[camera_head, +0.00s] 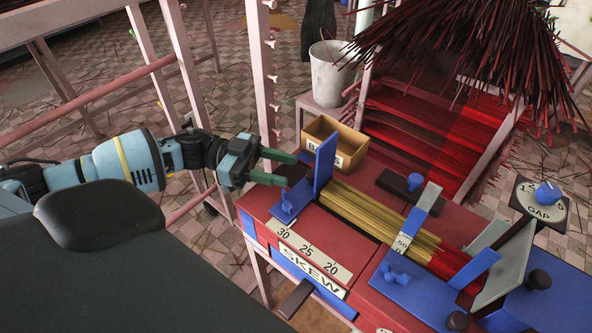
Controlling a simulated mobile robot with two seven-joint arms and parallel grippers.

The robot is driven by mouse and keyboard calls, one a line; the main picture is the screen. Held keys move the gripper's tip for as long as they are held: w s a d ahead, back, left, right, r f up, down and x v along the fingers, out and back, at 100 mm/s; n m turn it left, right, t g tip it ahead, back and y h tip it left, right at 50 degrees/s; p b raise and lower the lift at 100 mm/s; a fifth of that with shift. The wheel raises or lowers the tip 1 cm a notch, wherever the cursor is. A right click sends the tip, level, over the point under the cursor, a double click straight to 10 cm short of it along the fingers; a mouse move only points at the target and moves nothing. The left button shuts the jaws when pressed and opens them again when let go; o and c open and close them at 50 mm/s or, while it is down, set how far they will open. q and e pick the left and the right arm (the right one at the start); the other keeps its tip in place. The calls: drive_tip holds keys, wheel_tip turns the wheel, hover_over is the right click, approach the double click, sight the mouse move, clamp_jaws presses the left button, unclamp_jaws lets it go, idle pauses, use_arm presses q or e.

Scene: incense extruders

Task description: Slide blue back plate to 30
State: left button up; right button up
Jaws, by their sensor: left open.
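The blue back plate (325,164) stands upright on the red extruder bench, at the left end of a bundle of yellow sticks (375,215). Its low blue base with a knob (289,207) lies near the 30 end of the scale (309,251), which reads 30, 25, 20 from left to right. I cannot tell its exact reading. My left gripper (290,169) is open, with green fingers pointing right, just left of the plate. It looks empty; I cannot tell whether a fingertip touches the plate. My right gripper is not in view.
A wooden box (348,159) stands right behind the plate. A SKEW label (309,272) is on the bench front. A blue slide with a knob (405,289), a grey plate (503,266) and a GAP dial (541,203) stand to the right. A pink post (262,75) rises behind my gripper.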

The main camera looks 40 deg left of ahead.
use_arm(q)
drive_tip(key=shift+v, duration=1.7)
